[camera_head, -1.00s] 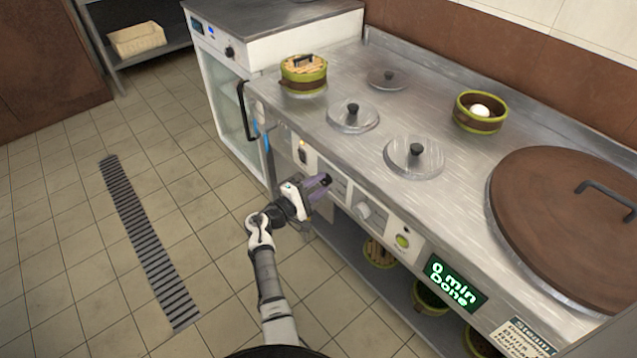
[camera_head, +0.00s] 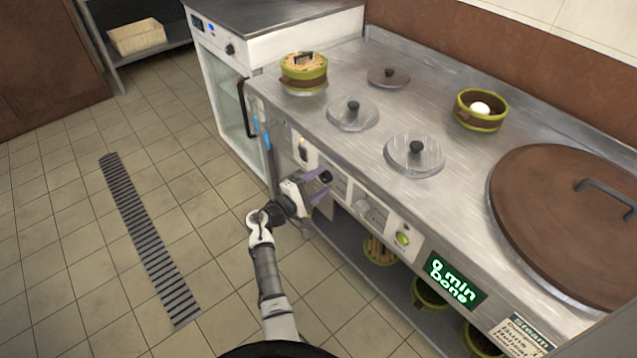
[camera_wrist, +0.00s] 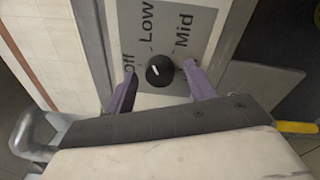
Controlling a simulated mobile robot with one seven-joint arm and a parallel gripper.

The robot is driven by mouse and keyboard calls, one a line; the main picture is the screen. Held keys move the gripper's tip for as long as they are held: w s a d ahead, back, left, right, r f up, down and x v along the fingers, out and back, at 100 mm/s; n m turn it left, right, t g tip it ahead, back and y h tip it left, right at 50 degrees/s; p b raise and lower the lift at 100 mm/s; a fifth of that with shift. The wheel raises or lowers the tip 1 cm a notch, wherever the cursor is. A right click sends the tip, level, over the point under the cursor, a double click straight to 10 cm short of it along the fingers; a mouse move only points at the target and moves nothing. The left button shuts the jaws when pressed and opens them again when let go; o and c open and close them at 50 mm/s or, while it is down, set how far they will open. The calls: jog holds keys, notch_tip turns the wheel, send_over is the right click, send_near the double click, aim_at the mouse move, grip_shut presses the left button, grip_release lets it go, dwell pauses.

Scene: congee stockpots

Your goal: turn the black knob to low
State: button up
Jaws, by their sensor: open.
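The black knob (camera_wrist: 160,71) sits on a grey dial plate (camera_wrist: 172,28) marked Off, Low and Mid in the wrist view. Its white pointer line is tilted up and to the left, toward the side between Off and Low. The black knob also shows in the head view (camera_head: 325,177) on the front panel of the steel counter (camera_head: 312,110). My gripper (camera_wrist: 160,84) is open, with its purple fingers on either side of the knob. I cannot tell whether either finger touches it.
A light grey knob (camera_head: 371,209) and a green button (camera_head: 403,239) are to the right on the same panel. A display (camera_head: 452,280) reads "0 min Done". An open shelf lies below, and the tiled floor (camera_head: 150,180) is clear.

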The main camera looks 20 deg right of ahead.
jog(key=shift+a, duration=0.1)
jog(key=b+v, duration=0.1)
jog(key=v, duration=1.2)
jog(key=shift+s+a+b, duration=0.15)
jog(key=shift+a+b, duration=0.15)
jog(key=shift+b, duration=0.1)
